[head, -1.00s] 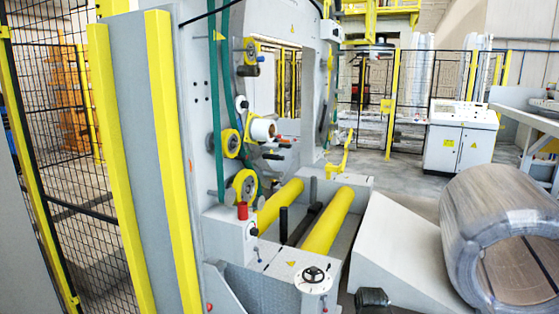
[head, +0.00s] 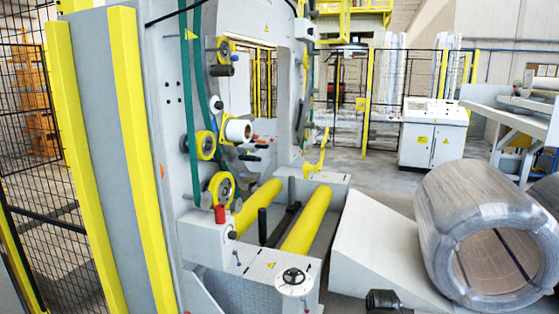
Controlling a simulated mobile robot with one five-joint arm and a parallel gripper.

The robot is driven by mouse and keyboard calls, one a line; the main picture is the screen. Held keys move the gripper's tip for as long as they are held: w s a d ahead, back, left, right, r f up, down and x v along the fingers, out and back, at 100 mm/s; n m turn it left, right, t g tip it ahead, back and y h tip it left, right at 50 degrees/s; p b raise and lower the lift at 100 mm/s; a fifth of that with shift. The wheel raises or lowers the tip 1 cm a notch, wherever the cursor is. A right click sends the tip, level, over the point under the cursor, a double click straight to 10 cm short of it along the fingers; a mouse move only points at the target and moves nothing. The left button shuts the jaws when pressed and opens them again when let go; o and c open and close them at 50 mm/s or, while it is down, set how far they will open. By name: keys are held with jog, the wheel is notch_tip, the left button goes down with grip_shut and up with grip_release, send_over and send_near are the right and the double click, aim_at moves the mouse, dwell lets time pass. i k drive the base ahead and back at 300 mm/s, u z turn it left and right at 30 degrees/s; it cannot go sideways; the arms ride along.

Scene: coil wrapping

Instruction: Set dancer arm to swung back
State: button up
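The wrapping machine's grey upright face (head: 172,60) stands left of centre in the head view. It carries yellow-rimmed rollers, green belts and several short levers. A white-knobbed lever (head: 216,103) stands above a yellow-rimmed pulley (head: 205,146); black-handled levers (head: 256,146) lie to its right. I cannot tell for certain which of these is the dancer arm, or its swing position. The parts are small and overlap. My gripper is not in view.
Yellow rollers (head: 307,222) lie in the machine's low bed. A handwheel (head: 293,279) and red button (head: 220,213) are in front. A wrapped coil (head: 440,215) lies right by a grey ramp (head: 362,245). A control cabinet (head: 432,137) stands behind. Yellow-edged guard (head: 140,160) rises left.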

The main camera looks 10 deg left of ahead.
aim_at(242, 157)
jog(key=z, duration=1.1)
jog(key=i, duration=1.8)
jog(key=u, duration=3.3)
jog(key=i, duration=1)
